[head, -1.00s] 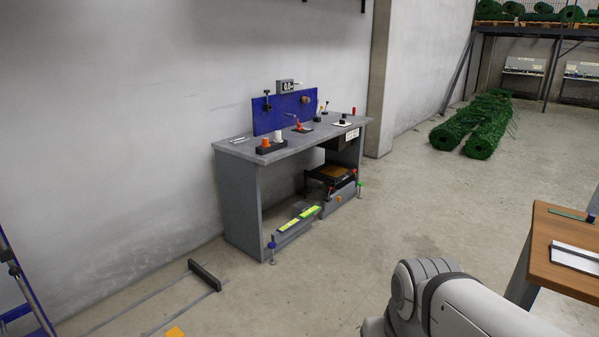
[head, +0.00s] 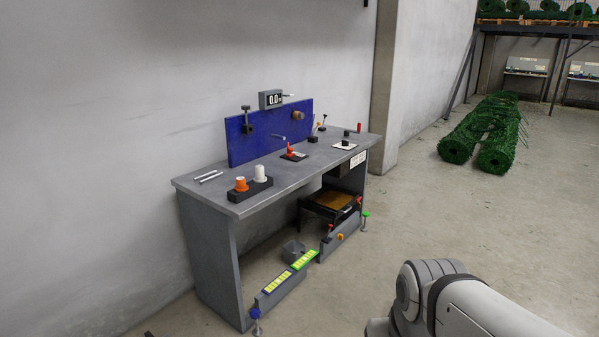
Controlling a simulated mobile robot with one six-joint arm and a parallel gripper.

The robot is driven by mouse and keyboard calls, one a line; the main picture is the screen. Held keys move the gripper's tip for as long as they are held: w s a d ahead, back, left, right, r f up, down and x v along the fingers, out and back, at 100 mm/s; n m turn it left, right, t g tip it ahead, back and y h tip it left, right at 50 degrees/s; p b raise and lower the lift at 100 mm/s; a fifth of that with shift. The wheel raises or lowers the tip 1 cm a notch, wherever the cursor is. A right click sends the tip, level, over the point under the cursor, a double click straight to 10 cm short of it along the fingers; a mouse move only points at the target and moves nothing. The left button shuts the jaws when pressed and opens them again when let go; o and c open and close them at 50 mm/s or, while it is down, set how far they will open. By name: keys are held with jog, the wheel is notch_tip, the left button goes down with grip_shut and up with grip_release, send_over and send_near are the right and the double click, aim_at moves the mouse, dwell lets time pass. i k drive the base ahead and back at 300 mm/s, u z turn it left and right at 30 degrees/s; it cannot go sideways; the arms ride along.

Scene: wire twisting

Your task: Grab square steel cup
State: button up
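A small grey, open-topped, square-looking container (head: 293,250) sits low under the workbench, behind the low bar with yellow-green strips. It may be the square steel cup, but it is small and partly hidden by the bar. No other square steel cup can be made out. My white arm shows at the bottom right, but my gripper is out of the picture.
The grey workbench (head: 215,197) stands against the wall, with orange and white cups in a dark holder (head: 250,190) and a blue panel (head: 270,132). The low bar (head: 285,283) runs along its front. Green rolls (head: 485,130) lie at the back right. Floor right of the bench is clear.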

aim_at(294, 250)
jog(key=u, duration=0.1)
jog(key=i, duration=1.65)
jog(key=z, duration=0.25)
jog(key=k, duration=0.5)
jog(key=z, duration=0.8)
jog(key=k, duration=0.9)
jog(key=z, duration=0.6)
jog(key=i, duration=1)
jog(key=u, duration=0.45)
jog(key=i, duration=1.6)
jog(key=u, duration=0.9)
jog(key=i, duration=1.5)
jog(key=u, duration=1.45)
jog(key=i, duration=0.9)
jog(key=u, duration=0.5)
